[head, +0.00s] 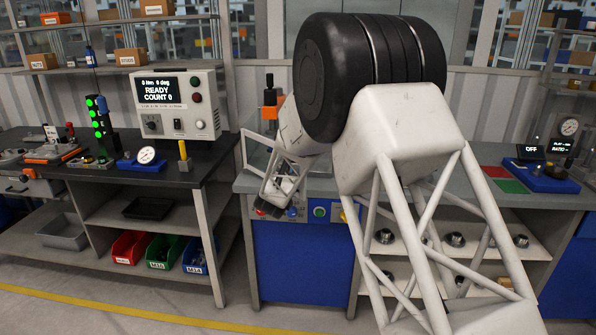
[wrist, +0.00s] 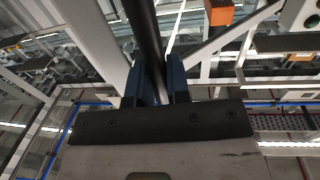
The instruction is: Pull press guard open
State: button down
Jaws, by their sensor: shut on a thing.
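The press guard (head: 252,152) is a light grey frame with a clear panel, at the left end of the middle bench in the head view. My gripper (head: 268,205) is at its lower front, low over the bench edge. In the wrist view the blue fingers of my gripper (wrist: 157,75) are closed on a dark round bar, the guard handle (wrist: 144,32). A pale frame bar (wrist: 92,35) runs beside it. The press (head: 270,100), black and orange, stands behind the guard. My arm hides much of the guard's right side and the press base.
A control panel with blue, green and yellow buttons (head: 319,212) is on the bench front just right of my gripper. The left bench carries a READY display box (head: 176,103) and a stack light (head: 101,123). Floor before the benches is clear.

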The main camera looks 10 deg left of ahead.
jog(key=s+a+m+g+h, duration=0.25)
jog(key=s+a+h, duration=0.25)
jog(key=a, duration=0.4)
jog(key=s+a+m+g+h, duration=0.2)
jog(key=s+a+m+h, duration=0.2)
jog(key=a, duration=0.6)
jog(key=w+a+h, duration=0.1)
jog(key=a, duration=1.5)
jog(key=shift+m, duration=0.45)
jog(key=shift+a, duration=0.15)
jog(key=c, duration=1.1)
grip_release()
jog(key=shift+s, duration=0.1)
